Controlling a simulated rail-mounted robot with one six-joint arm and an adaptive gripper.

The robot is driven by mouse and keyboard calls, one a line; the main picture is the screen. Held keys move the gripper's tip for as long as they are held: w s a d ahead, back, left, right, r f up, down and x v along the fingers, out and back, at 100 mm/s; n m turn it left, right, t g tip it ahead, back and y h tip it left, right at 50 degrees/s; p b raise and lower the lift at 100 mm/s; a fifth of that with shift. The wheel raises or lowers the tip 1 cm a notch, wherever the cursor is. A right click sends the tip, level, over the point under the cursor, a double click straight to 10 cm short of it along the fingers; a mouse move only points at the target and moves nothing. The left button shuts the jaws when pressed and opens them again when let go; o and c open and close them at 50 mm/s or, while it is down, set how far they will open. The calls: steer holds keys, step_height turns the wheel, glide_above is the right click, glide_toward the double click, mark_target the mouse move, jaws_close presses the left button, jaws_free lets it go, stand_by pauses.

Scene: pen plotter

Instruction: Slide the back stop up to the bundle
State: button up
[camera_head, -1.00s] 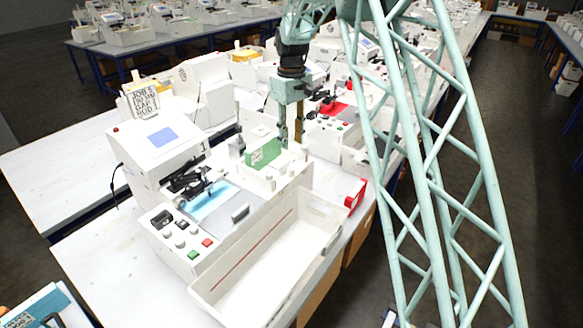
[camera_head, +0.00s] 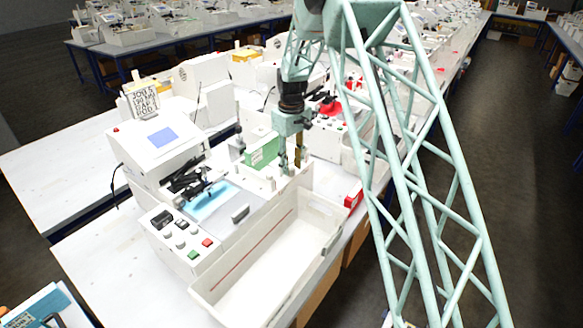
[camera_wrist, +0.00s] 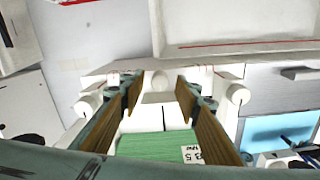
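The green bundle (camera_head: 262,152) stands on the white machine, left of my gripper in the head view. In the wrist view the bundle (camera_wrist: 146,144) shows as striped green edges with a white label, behind the fingertips at the bottom. A white block with a round knob, apparently the back stop (camera_wrist: 160,82), lies between and just past the fingertips; a gap shows between it and the bundle. My gripper (camera_head: 291,168) points down at the machine's tray-side edge. In the wrist view my gripper (camera_wrist: 158,92) is open, its brown-padded fingers apart, with no visible contact on the knob.
A white open tray (camera_head: 222,293) with a red line lies in front. Round white posts (camera_wrist: 238,94) stand either side of the fingers. A control panel (camera_head: 180,238) with buttons and a blue-lit plate (camera_head: 208,203) are left. A red box (camera_head: 353,200) sits right.

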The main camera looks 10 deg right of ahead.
steer(key=shift+f, duration=0.5)
